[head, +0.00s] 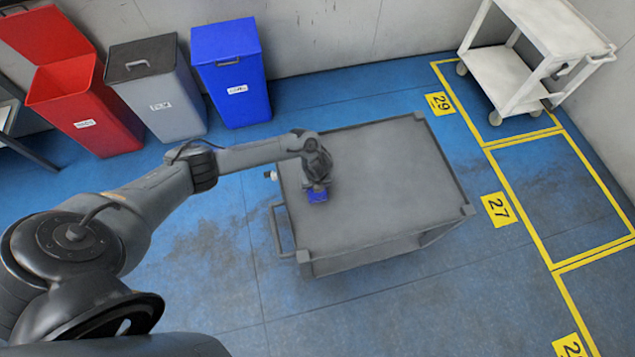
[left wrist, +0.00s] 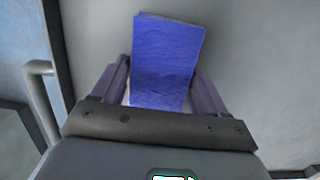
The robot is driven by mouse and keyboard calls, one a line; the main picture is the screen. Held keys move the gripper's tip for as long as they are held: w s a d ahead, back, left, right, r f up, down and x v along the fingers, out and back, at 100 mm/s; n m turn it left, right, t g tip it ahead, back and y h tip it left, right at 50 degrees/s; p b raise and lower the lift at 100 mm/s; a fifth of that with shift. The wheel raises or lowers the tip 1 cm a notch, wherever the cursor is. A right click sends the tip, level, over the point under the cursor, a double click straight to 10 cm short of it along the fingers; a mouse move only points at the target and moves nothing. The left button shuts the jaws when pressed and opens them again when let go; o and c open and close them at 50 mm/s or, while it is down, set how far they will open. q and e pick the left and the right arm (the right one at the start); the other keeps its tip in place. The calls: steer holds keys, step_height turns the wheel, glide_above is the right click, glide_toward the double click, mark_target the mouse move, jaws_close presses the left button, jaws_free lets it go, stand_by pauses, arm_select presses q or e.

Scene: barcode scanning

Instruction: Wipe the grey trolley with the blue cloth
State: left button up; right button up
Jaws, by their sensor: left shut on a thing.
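The grey trolley (head: 390,185) stands on the blue floor in the middle of the head view, its flat top bare apart from the cloth. The blue cloth (head: 317,195) is a small patch at the left part of the trolley top. My left gripper (head: 318,184) reaches over the trolley's left side, pointing down, and is shut on the cloth. In the left wrist view the cloth (left wrist: 165,62) sits between the two fingers, with the grey top (left wrist: 255,50) behind it. I cannot tell whether the cloth touches the top. My right gripper is not in view.
A red bin (head: 85,105), a grey bin (head: 160,90) and a blue bin (head: 232,75) stand along the back wall. A white trolley (head: 505,75) is at the back right. The trolley's handle (head: 278,230) sticks out on its left. The floor right of it is clear.

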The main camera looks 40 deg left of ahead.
arm_select(q)
steer(key=shift+s+a+r+p, duration=0.15)
steer(key=shift+s+r+p, duration=0.1)
steer(key=shift+r+p, duration=0.3)
steer(key=shift+s+a+r+p, duration=0.2)
steer(key=shift+r+p, duration=0.1)
steer(key=shift+r, duration=0.3)
steer(key=shift+w+d+r+p, duration=0.15)
steer(key=shift+w+r+p, duration=0.1)
steer(key=shift+r+p, duration=0.35)
steer(key=shift+w+d+r+p, duration=0.1)
steer(key=shift+w+r+p, duration=0.1)
steer(key=shift+r+p, duration=0.35)
steer(key=shift+s+r+p, duration=0.2)
steer(key=shift+r+p, duration=0.5)
steer(key=shift+p, duration=0.05)
step_height(320, 180, up, 2)
steer(key=shift+w+r+p, duration=0.1)
steer(key=shift+p, duration=1)
